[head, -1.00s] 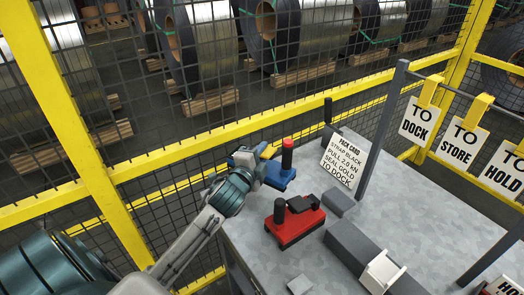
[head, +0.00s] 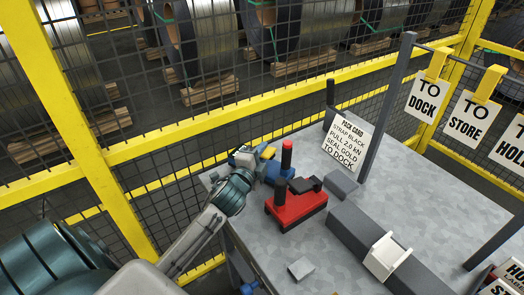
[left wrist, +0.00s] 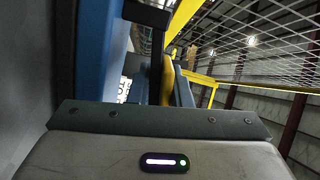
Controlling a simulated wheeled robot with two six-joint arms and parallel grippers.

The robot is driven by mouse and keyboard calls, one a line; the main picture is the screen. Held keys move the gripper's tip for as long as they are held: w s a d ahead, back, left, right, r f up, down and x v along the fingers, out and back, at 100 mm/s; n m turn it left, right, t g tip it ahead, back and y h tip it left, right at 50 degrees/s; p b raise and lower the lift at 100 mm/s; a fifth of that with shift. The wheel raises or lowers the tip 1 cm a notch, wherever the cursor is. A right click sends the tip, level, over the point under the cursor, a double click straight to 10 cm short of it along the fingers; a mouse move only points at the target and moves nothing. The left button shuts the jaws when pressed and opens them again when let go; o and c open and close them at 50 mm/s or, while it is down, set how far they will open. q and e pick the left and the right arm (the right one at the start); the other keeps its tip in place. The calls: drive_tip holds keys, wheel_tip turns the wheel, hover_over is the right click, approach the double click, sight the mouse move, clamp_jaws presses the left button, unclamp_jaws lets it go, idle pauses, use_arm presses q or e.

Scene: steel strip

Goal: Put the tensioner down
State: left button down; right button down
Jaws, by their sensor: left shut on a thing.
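The blue tool with a red-topped post (head: 285,172), which I take as the tensioner, is at the far left corner of the grey bench (head: 400,205). My left gripper (head: 262,160) is shut on its left end. The tool is low over the bench top; I cannot tell whether it touches. In the left wrist view a large blue surface (left wrist: 98,50), likely the tool's body, fills the left side close to the camera. The red tool with a black post (head: 298,208) stands on the bench just in front of the blue one and partly overlaps it in the picture.
A grey block (head: 341,183) and a long dark bar with a white bracket (head: 386,256) lie to the right. A small grey plate (head: 301,268) lies in front. Yellow-framed mesh fencing (head: 165,148) runs behind the bench.

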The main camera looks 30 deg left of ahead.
use_arm(q)
drive_tip(key=shift+r, duration=0.1)
idle(0.3)
drive_tip(key=shift+f, duration=0.25)
drive_tip(key=c, duration=1.3)
unclamp_jaws()
drive_tip(key=shift+d, duration=0.1)
drive_tip(key=shift+o, duration=0.2)
drive_tip(key=shift+s+f, duration=0.1)
drive_tip(key=shift+f, duration=0.15)
drive_tip(key=s+b, duration=0.1)
drive_tip(key=s, duration=0.2)
drive_tip(key=s+d+b, duration=0.1)
drive_tip(key=s, duration=0.2)
drive_tip(key=s+b, duration=0.1)
drive_tip(key=s, duration=0.2)
drive_tip(key=shift+s+d+r, duration=0.25)
drive_tip(key=shift+s+r, duration=0.05)
drive_tip(key=shift+s, duration=0.1)
drive_tip(key=shift+s+r, duration=0.1)
drive_tip(key=shift+s, duration=0.3)
drive_tip(key=shift+s, duration=0.1)
